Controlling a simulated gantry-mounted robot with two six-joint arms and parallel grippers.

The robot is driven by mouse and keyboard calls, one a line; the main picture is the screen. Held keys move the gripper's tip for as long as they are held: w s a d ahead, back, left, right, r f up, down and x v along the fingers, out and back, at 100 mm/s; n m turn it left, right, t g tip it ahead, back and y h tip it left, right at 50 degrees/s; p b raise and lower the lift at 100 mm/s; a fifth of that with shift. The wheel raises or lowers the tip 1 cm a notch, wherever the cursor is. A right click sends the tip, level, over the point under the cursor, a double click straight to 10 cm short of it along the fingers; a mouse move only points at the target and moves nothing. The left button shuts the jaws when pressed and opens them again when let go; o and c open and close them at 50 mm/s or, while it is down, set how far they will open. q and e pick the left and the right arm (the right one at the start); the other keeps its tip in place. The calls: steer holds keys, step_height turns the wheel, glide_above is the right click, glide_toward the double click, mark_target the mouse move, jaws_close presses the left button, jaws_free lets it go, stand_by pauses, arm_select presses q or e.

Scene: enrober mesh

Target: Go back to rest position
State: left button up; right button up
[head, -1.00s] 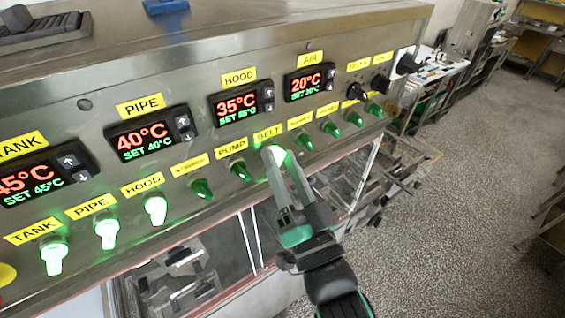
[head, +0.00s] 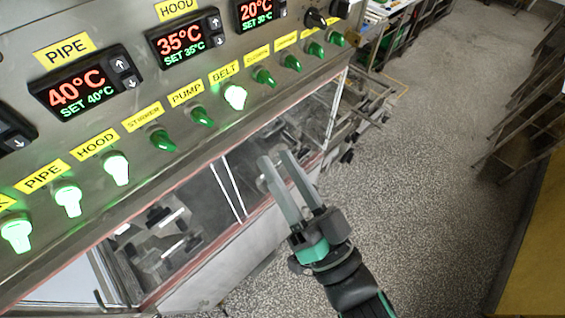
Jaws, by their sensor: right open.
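My right gripper (head: 272,160) is in the head view, below and to the right of the belt knob. Its two grey fingers are apart with nothing between them, and they touch no knob. The belt knob (head: 235,96) on the steel control panel (head: 215,140) is lit bright green. The pump knob (head: 202,117) and stirrer knob (head: 162,141) are dull green and unlit. The hood knob (head: 117,168) and pipe knob (head: 68,199) are lit, as is another knob (head: 16,234) at the far left. My left gripper is not in view.
Displays with red digits, such as the pipe display (head: 85,85), line the panel above the knobs. Clear machine covers (head: 175,232) lie below it. Open speckled floor (head: 430,150) is to the right, with dark shelving (head: 525,120) beyond.

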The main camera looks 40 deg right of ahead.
stand_by(0.3)
steer(key=w+d+r+m+t+h+p, duration=0.1)
steer(key=d+r+m+t+h+p, duration=0.2)
steer(key=r, duration=1)
steer(key=w+d+r+m+h+p, duration=0.1)
steer(key=d+r+m+h+p, duration=0.3)
steer(key=r, duration=0.9)
step_height(320, 180, up, 9)
steer(key=a+n+t+y, duration=0.2)
steer(key=n+y, duration=0.8)
steer(key=n, duration=0.5)
steer(key=shift+s+a+t+y, duration=0.3)
steer(key=shift+a, duration=0.1)
steer(key=shift+n, duration=0.3)
